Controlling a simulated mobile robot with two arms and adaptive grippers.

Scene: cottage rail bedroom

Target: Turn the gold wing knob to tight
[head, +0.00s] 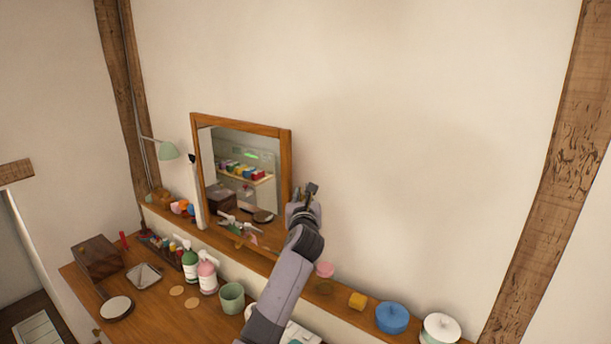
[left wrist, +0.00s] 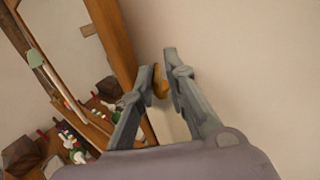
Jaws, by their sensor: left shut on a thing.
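The gold wing knob (left wrist: 159,86) sits at the right edge of the wood-framed mirror (head: 243,122), whose frame also shows in the left wrist view (left wrist: 113,45). My left gripper (head: 309,191) is at the mirror's right side in the head view. In the left wrist view its two fingers (left wrist: 162,74) are closed on the knob, one on each side. The fingers hide part of the knob. In the head view the gripper hides it, and I cannot read how tight it is. My right gripper is not in view.
The mirror stands on a narrow wooden ledge (head: 290,276) along the wall. Pump bottles (head: 207,275) and a green cup (head: 232,297) stand below. The wall right of the mirror is clear.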

